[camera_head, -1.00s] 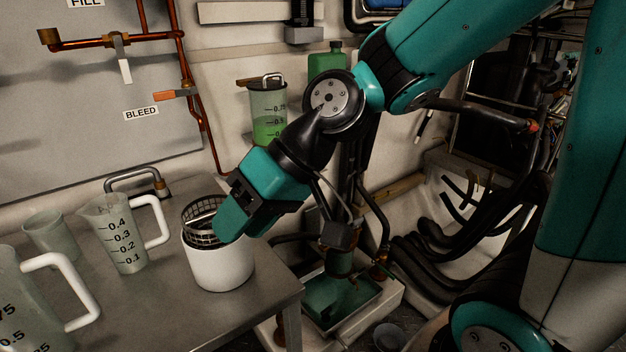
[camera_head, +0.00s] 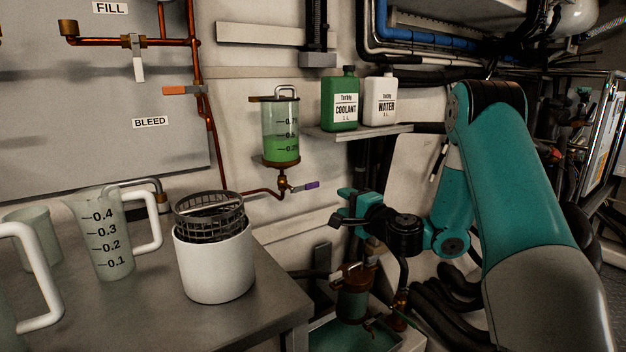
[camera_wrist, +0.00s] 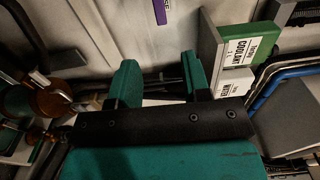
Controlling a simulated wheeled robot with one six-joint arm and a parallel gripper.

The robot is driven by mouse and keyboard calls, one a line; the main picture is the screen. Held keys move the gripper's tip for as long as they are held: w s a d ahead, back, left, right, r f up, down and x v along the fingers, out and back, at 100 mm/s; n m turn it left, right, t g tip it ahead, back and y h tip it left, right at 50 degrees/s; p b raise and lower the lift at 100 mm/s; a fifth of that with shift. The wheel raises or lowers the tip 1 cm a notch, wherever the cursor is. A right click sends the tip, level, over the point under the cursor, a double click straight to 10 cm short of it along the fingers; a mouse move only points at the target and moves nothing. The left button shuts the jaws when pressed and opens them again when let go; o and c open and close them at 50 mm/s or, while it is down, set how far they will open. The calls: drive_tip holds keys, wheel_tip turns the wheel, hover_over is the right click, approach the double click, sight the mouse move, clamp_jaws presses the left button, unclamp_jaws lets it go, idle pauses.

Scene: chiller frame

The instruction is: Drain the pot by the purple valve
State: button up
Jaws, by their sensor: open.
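The pot is a clear cylinder (camera_head: 281,131) with green liquid and scale marks, fixed to the wall in the head view. Below it a copper fitting carries the purple valve handle (camera_head: 305,187), which points right, roughly level. The purple handle also shows at the top of the wrist view (camera_wrist: 161,11). My gripper (camera_head: 345,207) is to the right of and slightly below the purple handle in the head view, apart from it. Its two teal fingers stand apart and empty in the wrist view (camera_wrist: 160,82).
A shelf (camera_head: 365,132) holds a green coolant bottle (camera_head: 340,100) and a white water bottle (camera_head: 381,100). A white container with a mesh basket (camera_head: 214,262) and measuring jugs (camera_head: 104,235) stand on the metal table (camera_head: 150,310). A green-filled tray (camera_head: 345,335) lies below my gripper.

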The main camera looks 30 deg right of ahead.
sight(314, 186)
drive_tip(key=w+p, duration=0.2)
drive_tip(key=w, duration=0.2)
drive_tip(key=w+p, duration=0.3)
drive_tip(key=w, duration=0.1)
drive_tip(key=w+p, duration=0.3)
drive_tip(key=w, duration=0.1)
drive_tip(key=shift+w+a+r, duration=0.1)
drive_tip(key=shift+w+a, duration=0.2)
drive_tip(key=shift+w, duration=0.75)
clamp_jaws()
